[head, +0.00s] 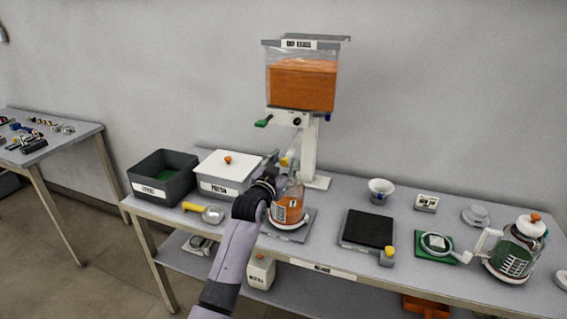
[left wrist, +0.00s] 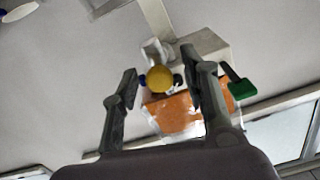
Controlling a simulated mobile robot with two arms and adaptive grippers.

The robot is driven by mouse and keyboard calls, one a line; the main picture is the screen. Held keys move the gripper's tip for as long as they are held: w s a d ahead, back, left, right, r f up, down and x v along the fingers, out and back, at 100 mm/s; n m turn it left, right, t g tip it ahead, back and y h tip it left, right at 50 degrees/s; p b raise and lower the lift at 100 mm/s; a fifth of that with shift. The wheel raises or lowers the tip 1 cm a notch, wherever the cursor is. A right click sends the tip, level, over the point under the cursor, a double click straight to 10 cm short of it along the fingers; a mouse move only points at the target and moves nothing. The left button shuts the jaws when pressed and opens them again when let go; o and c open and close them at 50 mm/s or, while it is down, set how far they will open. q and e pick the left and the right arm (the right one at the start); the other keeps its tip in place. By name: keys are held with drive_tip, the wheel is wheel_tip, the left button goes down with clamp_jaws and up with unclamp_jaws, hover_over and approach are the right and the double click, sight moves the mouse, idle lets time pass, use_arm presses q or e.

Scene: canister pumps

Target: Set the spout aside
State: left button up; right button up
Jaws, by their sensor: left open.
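The spout (head: 290,156), pale with a yellow end, hangs under the clear hopper (head: 302,84) of the dispenser, which is filled with orange grains. In the left wrist view the spout's round yellow end (left wrist: 160,78) appears between my two fingers, with a gap on both sides. My left gripper (head: 277,165) is open, close to the spout and above the jar; in the head view its fingertips are small and dark, so contact is hard to judge. The jar (head: 288,209) with an orange label stands below on a grey plate. My right gripper is not in view.
A green lever (head: 263,122) sticks out left of the dispenser. Left on the table are a dark bin (head: 162,179), a white lidded box (head: 222,177) and a yellow-handled scoop (head: 205,212). Right are a black scale (head: 368,228), a white cup (head: 381,191) and a glass pitcher (head: 515,249).

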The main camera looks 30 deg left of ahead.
use_arm(q)
drive_tip(key=shift+c, duration=0.5)
clamp_jaws()
idle(0.5)
